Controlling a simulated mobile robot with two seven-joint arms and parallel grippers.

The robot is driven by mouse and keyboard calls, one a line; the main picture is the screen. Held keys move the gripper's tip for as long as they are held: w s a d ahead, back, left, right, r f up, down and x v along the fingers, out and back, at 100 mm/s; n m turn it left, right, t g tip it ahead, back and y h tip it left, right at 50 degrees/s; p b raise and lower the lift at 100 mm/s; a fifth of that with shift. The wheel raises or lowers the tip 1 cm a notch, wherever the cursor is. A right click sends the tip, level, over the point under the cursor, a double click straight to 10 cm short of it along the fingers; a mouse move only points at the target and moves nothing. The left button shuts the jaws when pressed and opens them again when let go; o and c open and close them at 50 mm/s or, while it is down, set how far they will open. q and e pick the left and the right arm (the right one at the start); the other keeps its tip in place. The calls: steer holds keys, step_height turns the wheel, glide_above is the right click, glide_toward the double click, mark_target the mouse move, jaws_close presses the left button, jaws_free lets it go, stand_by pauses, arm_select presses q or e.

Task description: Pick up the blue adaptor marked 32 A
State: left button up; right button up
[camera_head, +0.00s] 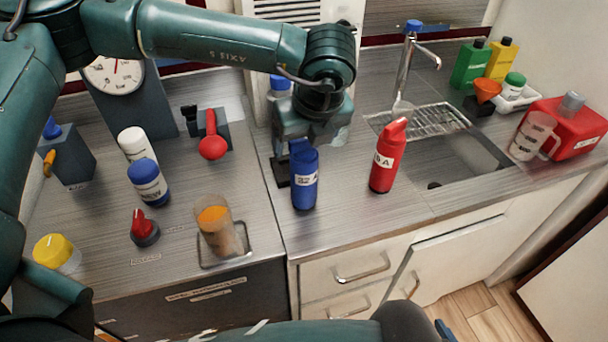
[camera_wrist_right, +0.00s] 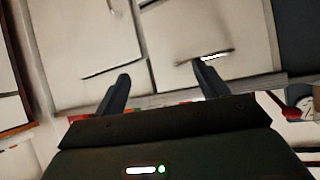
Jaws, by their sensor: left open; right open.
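The blue adaptor (camera_head: 304,182) stands upright on the steel counter, left of the sink, in the head view. It has a white label whose marking is too small to read surely. My left gripper (camera_head: 294,172) is open, just behind the blue adaptor, reaching down toward the counter. The adaptor partly hides its fingers, and I cannot tell whether they touch it. A red adaptor (camera_head: 384,172) with a label ending in "A" stands to the right, tilted in the picture. My right gripper (camera_wrist_right: 162,88) is open and empty in the right wrist view, facing the cabinet fronts.
The sink (camera_head: 450,165) and tap (camera_head: 404,70) are to the right. A red canister (camera_head: 565,128) and several bottles stand at the far right.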

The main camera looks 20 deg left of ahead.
mark_target(304, 180)
arm_select(q)
steer(key=shift+x, duration=1.55)
steer(key=shift+c, duration=0.3)
steer(key=shift+r, duration=0.1)
jaws_close()
